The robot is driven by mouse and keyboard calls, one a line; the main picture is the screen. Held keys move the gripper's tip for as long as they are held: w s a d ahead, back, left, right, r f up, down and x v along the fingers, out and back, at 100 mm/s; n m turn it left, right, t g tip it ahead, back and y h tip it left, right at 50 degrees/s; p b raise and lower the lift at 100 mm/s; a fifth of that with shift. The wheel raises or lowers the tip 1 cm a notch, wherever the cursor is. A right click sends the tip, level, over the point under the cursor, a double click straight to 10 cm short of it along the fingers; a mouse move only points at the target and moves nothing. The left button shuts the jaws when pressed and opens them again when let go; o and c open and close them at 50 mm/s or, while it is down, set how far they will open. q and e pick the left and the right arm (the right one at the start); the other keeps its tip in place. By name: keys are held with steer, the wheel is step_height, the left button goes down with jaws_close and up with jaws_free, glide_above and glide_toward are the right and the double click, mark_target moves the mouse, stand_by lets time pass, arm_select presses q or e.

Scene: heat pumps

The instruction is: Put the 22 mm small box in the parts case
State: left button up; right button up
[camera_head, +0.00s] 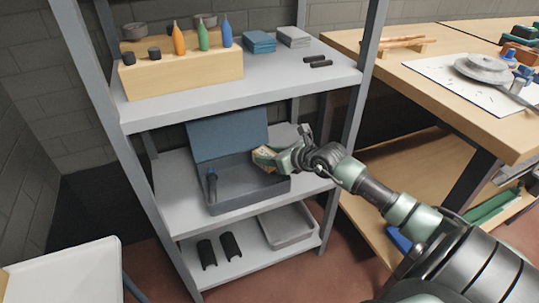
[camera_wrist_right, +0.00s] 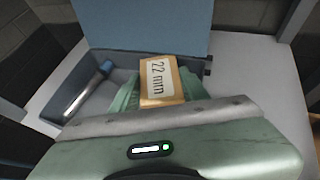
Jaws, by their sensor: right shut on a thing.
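The 22 mm small box (camera_wrist_right: 162,80) is tan with a white label reading "22 mm". My right gripper (camera_head: 276,158) is shut on it, and the box (camera_head: 264,157) shows at the fingertips in the head view. The parts case (camera_head: 245,202) is blue-grey with its lid (camera_head: 229,139) raised, and stands on the middle shelf. The held box is over the right part of the case; its exact height above the case floor is hard to tell. My left gripper is not in view.
The upper shelf (camera_head: 290,78) is above the case, with a wooden block of coloured bottles (camera_head: 185,72) on it. A shelf post (camera_head: 355,90) stands right of the case. A grey tray (camera_head: 288,228) and two black pieces (camera_head: 219,250) lie on the lower shelf.

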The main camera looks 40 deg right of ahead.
steer(key=shift+f, duration=0.35)
steer(key=o, duration=1.4)
steer(key=shift+c, duration=0.2)
